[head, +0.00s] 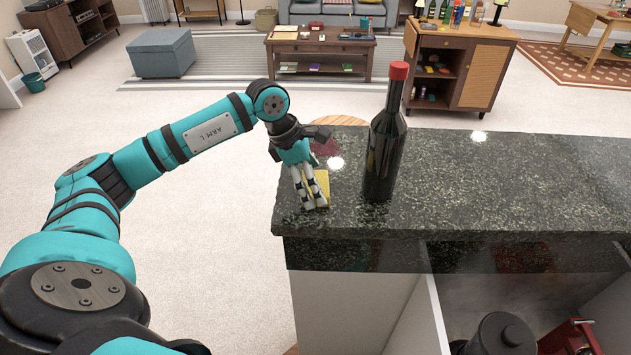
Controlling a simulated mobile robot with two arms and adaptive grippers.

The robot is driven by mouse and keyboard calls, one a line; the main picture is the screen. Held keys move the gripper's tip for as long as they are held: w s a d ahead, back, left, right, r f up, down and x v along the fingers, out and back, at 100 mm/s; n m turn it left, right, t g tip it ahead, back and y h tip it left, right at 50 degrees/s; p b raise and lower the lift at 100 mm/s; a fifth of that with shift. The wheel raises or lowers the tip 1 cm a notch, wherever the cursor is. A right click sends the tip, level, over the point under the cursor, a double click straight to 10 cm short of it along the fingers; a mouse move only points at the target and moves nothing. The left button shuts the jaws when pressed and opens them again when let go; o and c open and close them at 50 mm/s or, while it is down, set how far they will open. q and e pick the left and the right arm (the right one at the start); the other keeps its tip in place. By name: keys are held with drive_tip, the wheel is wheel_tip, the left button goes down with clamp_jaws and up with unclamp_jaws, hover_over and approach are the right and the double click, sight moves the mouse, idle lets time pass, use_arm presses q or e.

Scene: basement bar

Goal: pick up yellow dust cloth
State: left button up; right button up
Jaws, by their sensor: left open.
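The yellow dust cloth (322,182) lies on the dark granite counter (470,190) near its left end. It is partly hidden behind my left gripper's fingers. My left gripper (314,203) is open and points down at the cloth, with its fingertips at the cloth's near left part. I cannot tell whether the fingers touch the cloth. My right gripper does not show.
A tall dark bottle with a red cap (385,140) stands upright on the counter, just right of the cloth. The counter's right part is clear. Below the counter is an open shelf with a dark lidded container (503,335) and a red object (570,338).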

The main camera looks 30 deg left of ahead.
sight(321, 182)
use_arm(q)
drive_tip(key=shift+c, duration=0.7)
drive_tip(key=c, duration=0.8)
drive_tip(key=shift+r+b, duration=0.5)
drive_tip(key=shift+b, duration=0.05)
wheel_tip(321, 182, up, 2)
drive_tip(key=shift+b, duration=0.7)
drive_tip(key=shift+s+d+r+b, duration=0.35)
drive_tip(key=shift+s+d+b, duration=0.8)
drive_tip(key=shift+s, duration=1.25)
drive_tip(key=shift+s+d+r+b, duration=0.3)
drive_tip(key=shift+s+d+b, duration=0.8)
drive_tip(key=shift+s, duration=1.3)
drive_tip(key=shift+s+d+r+b, duration=0.35)
drive_tip(key=shift+s+d+b, duration=0.45)
drive_tip(key=shift+s+d, duration=1.15)
drive_tip(key=shift+s+a, duration=0.4)
drive_tip(key=shift+a, duration=0.1)
